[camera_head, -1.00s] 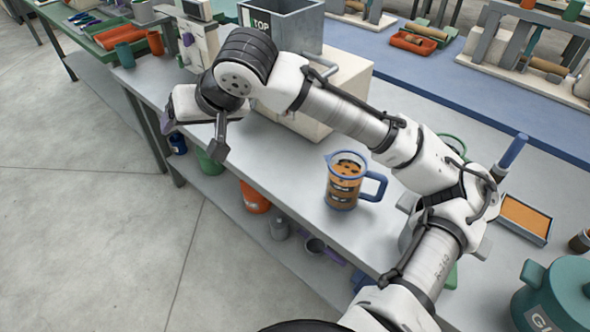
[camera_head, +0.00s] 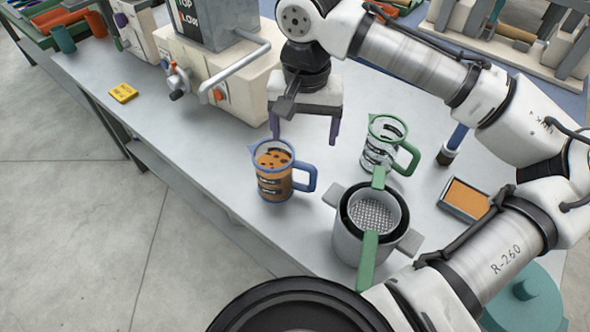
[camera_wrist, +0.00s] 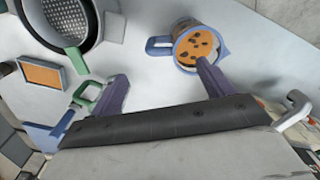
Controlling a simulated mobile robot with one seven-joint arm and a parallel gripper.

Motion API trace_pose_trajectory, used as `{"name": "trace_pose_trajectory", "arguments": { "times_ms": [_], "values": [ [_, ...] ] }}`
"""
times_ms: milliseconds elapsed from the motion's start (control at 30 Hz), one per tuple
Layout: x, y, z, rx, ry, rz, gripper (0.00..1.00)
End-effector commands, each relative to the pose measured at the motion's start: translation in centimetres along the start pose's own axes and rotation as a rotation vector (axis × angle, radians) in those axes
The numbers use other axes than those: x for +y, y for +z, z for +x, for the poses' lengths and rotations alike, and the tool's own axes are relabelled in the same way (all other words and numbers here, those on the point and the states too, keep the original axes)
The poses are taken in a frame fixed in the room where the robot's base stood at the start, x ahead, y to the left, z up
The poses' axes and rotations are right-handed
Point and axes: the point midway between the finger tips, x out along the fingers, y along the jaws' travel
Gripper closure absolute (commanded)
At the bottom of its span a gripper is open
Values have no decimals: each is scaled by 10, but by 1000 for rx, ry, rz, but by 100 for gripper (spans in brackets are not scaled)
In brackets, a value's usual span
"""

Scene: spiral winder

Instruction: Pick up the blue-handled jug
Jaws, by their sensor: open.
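The blue-handled jug (camera_head: 273,176) stands upright on the grey bench in the head view, holding an orange-brown content with dark specks. Its blue handle points right. It also shows in the wrist view (camera_wrist: 192,47), where the handle points left. My gripper (camera_head: 304,140) is open and empty, fingers pointing down, a little behind and to the right of the jug and seemingly above the bench. In the wrist view one finger of my gripper (camera_wrist: 160,85) overlaps the jug's lower edge in the picture; I cannot tell whether they touch.
A green-handled jug (camera_head: 382,145) stands right of my gripper. A grey pot with a strainer (camera_head: 366,222) stands in front, its green handle towards me. A machine with a lever (camera_head: 225,75) is behind left. An orange-filled tray (camera_head: 465,198) lies right.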

Motion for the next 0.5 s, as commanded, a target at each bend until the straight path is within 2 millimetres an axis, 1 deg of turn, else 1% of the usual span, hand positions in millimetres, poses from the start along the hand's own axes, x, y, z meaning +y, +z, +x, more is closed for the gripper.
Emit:
{"name": "trace_pose_trajectory", "arguments": {
  "times_ms": [300,400,500],
  "values": [
    [0,1,59,-3,0,-2,20],
    [0,0,72,-2,0,-2,20],
    [0,0,79,-1,-1,-2,20]
  ]
}}
